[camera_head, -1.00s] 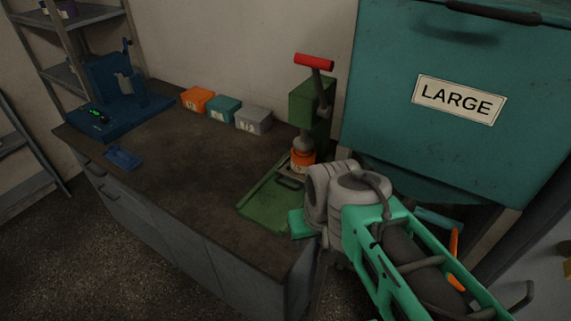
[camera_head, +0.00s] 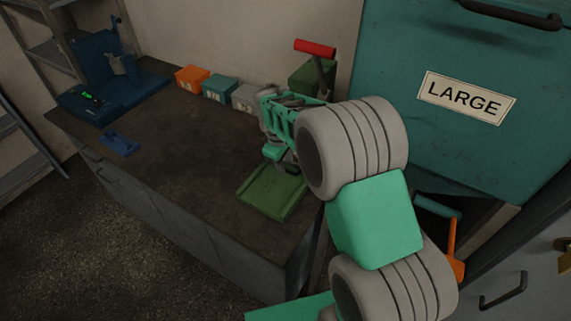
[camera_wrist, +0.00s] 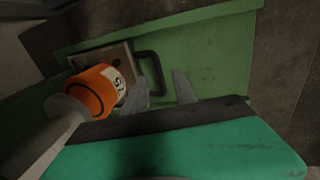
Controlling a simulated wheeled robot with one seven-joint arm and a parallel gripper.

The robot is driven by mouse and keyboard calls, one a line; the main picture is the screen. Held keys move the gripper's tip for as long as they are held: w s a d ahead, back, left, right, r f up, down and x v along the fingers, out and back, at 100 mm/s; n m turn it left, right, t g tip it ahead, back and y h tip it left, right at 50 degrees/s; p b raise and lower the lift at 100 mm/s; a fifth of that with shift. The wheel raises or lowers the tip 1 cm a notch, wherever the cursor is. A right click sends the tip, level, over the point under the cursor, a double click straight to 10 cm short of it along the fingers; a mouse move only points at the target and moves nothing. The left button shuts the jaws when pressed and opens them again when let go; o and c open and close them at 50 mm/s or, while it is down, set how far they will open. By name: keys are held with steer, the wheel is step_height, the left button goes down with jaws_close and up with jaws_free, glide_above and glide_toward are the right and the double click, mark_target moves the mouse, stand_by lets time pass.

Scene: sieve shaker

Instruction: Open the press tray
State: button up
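The green press stands on the bench, with its red-topped lever (camera_head: 316,47) rising above my arm. Its green tray (camera_head: 270,193) lies flat at the front; the tray also fills much of the wrist view (camera_wrist: 215,55). The black loop handle (camera_wrist: 151,65) is on the tray beside an orange labelled container (camera_wrist: 97,88). My gripper (camera_wrist: 160,90) has two grey fingertips spread apart, with the front of the handle between them in the picture. I cannot tell whether they touch it. In the head view my gripper (camera_head: 282,157) is over the tray, and my arm hides most of the press.
Orange (camera_head: 192,79), teal (camera_head: 219,88) and grey (camera_head: 246,97) boxes stand along the wall. A blue device (camera_head: 112,80) is at the bench's far left. A large teal bin labelled LARGE (camera_head: 455,60) is right of my arm. The bench's middle is clear.

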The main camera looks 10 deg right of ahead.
step_height(320, 180, down, 2)
steer(key=shift+w+d+f, duration=0.1)
steer(key=shift+w+d, duration=0.05)
jaws_close()
stand_by(1.4)
